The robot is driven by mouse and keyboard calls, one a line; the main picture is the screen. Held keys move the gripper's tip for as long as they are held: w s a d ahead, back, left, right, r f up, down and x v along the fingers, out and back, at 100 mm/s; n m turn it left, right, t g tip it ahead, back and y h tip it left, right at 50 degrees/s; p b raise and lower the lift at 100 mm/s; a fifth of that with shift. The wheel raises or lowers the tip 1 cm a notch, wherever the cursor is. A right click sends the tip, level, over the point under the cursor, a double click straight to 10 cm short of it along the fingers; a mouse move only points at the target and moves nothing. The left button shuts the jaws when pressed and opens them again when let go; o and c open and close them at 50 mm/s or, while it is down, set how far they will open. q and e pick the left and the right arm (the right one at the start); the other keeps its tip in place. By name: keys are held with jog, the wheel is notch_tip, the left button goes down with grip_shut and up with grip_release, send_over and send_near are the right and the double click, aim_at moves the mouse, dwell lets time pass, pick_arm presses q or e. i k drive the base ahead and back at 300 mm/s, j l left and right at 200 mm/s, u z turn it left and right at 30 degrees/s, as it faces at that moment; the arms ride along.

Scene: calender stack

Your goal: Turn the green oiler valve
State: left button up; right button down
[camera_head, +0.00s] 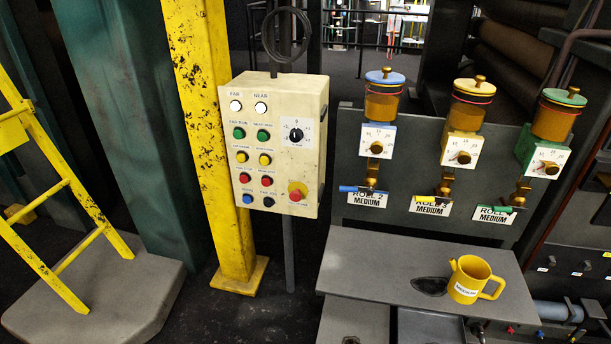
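The green oiler (554,118) is the rightmost of three oilers on a grey panel. It has an amber cup with a green lid, a green body and a white dial plate (546,160) with a brass knob. Below it is a brass valve (521,190) with a green handle (499,208), which lies roughly level and points left. The handle overlaps a white label reading "ROLL" and "MEDIUM". Neither of my grippers is in view.
A blue oiler (382,103) and a yellow oiler (466,110) stand left of the green one. A yellow oil can (471,280) stands on a grey shelf (380,265) below. A control box (275,140), a yellow post (205,130) and a yellow ladder (55,190) are further left.

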aim_at(521, 209)
jog(key=z, duration=1.4)
